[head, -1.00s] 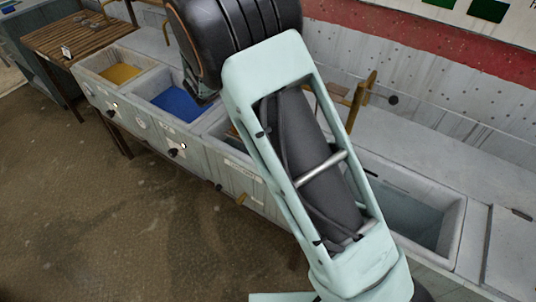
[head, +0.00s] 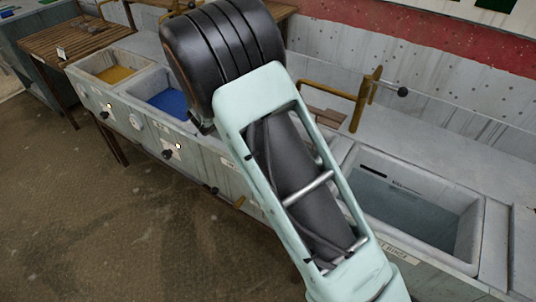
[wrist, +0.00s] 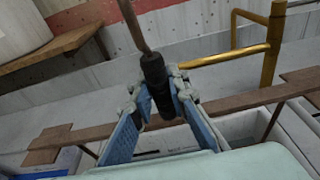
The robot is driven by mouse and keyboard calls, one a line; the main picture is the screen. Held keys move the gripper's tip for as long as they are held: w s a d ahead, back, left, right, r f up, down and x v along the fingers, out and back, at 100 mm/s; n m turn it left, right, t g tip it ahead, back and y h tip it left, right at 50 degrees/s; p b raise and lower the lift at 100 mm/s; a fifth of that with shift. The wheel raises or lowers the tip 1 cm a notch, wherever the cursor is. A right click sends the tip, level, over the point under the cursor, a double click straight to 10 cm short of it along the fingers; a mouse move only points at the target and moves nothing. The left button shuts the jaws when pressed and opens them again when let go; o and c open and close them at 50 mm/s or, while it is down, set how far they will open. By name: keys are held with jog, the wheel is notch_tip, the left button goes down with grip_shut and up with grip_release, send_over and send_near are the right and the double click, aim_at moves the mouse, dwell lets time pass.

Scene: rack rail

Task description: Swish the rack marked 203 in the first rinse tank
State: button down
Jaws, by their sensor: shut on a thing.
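My gripper (wrist: 160,88) shows in the wrist view with its blue-sided fingers shut on a black handle grip (wrist: 153,68). A thin brown rod (wrist: 132,25) runs from the grip up out of the picture. No number is readable on the held thing, and I cannot see what hangs from it. In the head view my arm crosses the middle and hides my gripper. A grey-walled tank of clear greyish water (head: 408,212) stands to the right of my arm.
Tanks with yellow liquid (head: 117,74) and blue liquid (head: 172,102) stand at the left of the row. A brass pipe stand (head: 362,100) rises behind the row. A slatted wooden table (head: 75,38) is at the far left. The floor in front is clear.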

jog(key=shift+r, duration=0.1)
dwell(0.3)
jog(key=shift+v, duration=0.8)
jog(key=shift+w+d, duration=0.1)
jog(key=shift+w, duration=0.05)
jog(key=x, duration=0.3)
jog(key=shift+r, duration=0.1)
dwell(0.3)
dwell(2.4)
jog(key=r+p, duration=0.4)
jog(key=r, duration=0.2)
jog(key=s+a+r+p, duration=0.1)
jog(key=r+p, duration=0.3)
jog(key=r, duration=0.2)
jog(key=r+p, duration=0.4)
jog(key=r, duration=0.2)
jog(key=shift+s+a, duration=0.15)
jog(key=shift+s, duration=0.25)
